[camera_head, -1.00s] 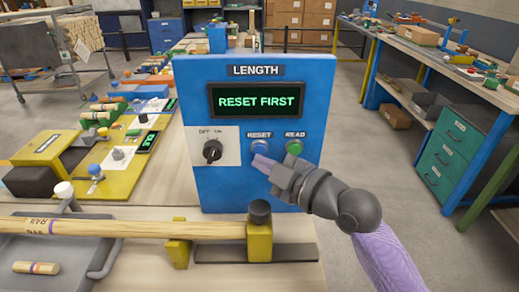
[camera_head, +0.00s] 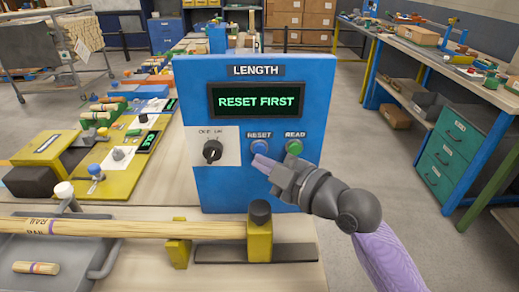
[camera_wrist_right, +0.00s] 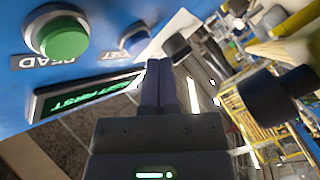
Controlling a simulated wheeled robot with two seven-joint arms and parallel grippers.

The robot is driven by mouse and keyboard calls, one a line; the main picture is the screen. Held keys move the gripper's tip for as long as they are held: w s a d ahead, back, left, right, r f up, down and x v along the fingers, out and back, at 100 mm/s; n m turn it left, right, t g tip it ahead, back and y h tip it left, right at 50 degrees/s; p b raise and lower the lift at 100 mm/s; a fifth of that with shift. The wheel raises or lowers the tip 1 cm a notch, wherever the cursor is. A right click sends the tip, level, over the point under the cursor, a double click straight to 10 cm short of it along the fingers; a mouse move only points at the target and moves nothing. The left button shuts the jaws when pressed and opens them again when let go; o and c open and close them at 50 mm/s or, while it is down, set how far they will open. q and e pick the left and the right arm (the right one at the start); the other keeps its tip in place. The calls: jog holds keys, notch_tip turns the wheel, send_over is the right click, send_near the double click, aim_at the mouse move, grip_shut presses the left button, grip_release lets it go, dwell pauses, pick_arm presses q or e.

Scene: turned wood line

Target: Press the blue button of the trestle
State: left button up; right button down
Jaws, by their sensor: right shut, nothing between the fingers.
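The blue panel (camera_head: 213,180) labelled LENGTH stands upright on the bench. Its display (camera_head: 255,101) reads RESET FIRST in green. The blue button (camera_head: 259,146) under the RESET label sits left of the green READ button (camera_head: 294,147). My right gripper (camera_head: 259,162) is shut and empty, with its purple fingertips just below and in front of the blue button. My left gripper is not in view.
A black rotary knob (camera_head: 212,151) is on a white plate left of the button. A wooden rail (camera_head: 130,228) lies in front of the panel, against a yellow stop with a black knob (camera_head: 260,213). A grey tray (camera_head: 75,255) is at the lower left.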

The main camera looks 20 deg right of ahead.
jog(key=shift+w, duration=0.1)
jog(key=shift+w+d, duration=0.1)
jog(key=shift+w, duration=0.2)
jog(key=shift+w+d, duration=0.1)
jog(key=shift+w, duration=0.25)
dwell(0.8)
jog(key=shift+s+a, duration=0.2)
jog(key=shift+s, duration=0.55)
jog(key=shift+p, duration=0.35)
jog(key=shift+s+a+p, duration=0.25)
jog(key=shift+s+p, duration=0.1)
jog(key=shift+s, duration=0.45)
jog(key=shift+s+a+p, duration=0.2)
jog(key=shift+s+p, duration=0.2)
jog(key=shift+s, duration=0.4)
jog(key=shift+s+a+p, duration=0.25)
jog(key=shift+s+p, duration=0.1)
jog(key=shift+s, duration=0.45)
